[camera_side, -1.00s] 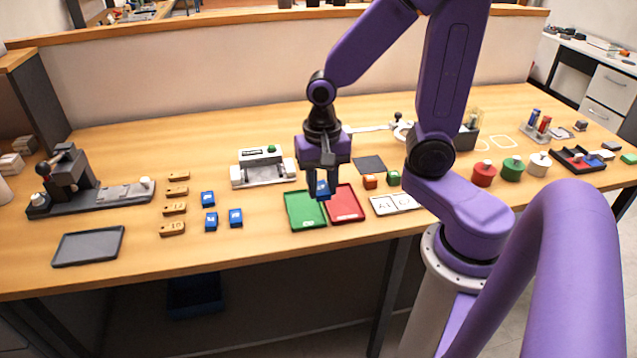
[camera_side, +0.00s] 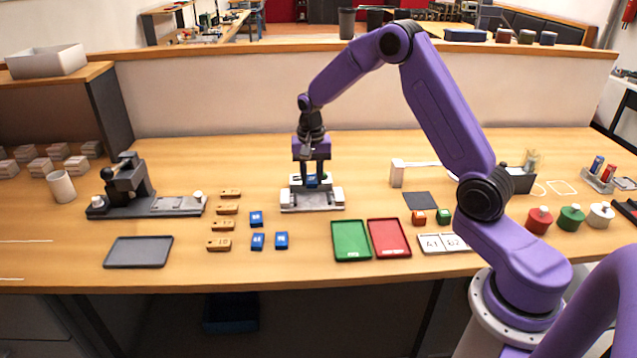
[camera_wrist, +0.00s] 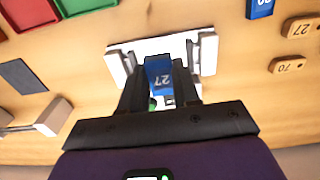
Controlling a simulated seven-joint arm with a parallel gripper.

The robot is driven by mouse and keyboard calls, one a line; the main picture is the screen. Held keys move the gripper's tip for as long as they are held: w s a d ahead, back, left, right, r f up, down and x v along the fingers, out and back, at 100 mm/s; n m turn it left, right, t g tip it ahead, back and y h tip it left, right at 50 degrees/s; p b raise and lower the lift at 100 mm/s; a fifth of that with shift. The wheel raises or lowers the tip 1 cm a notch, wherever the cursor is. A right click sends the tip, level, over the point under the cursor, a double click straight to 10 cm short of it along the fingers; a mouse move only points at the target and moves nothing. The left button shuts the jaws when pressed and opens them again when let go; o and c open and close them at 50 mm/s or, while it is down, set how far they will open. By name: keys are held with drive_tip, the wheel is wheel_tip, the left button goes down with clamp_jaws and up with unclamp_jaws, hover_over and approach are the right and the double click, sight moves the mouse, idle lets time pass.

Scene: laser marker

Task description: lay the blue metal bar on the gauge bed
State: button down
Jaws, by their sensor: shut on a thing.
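My gripper (camera_side: 312,178) is shut on a blue metal bar (camera_side: 312,182). The gauge (camera_side: 312,204) is a pale, low device with an upright block at each end. The bar is over the middle of the gauge bed, between the end blocks; the gauge also shows in the wrist view (camera_wrist: 118,63). My fingers hide part of the bed, and I cannot tell whether the bar touches it.
Several blue bars (camera_side: 257,241) and wooden number tags (camera_side: 219,244) lie to the left. A green tray (camera_side: 350,240) and a red tray (camera_side: 389,238) lie front right of the gauge. A dark grey tray (camera_side: 138,252) and a black-based device (camera_side: 145,208) stand farther left.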

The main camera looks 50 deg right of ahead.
sight(312, 202)
drive_tip(key=shift+w+d+f, duration=0.55)
drive_tip(key=shift+w+d, duration=0.1)
drive_tip(key=shift+d, duration=0.05)
drive_tip(key=shift+f, duration=2.35)
drive_tip(key=shift+f, duration=0.4)
drive_tip(key=c, duration=0.7)
unclamp_jaws()
drive_tip(key=shift+c, duration=0.2)
wheel_tip(312, 202, up, 18)
drive_tip(key=shift+f, duration=0.25)
drive_tip(key=shift+a, duration=0.1)
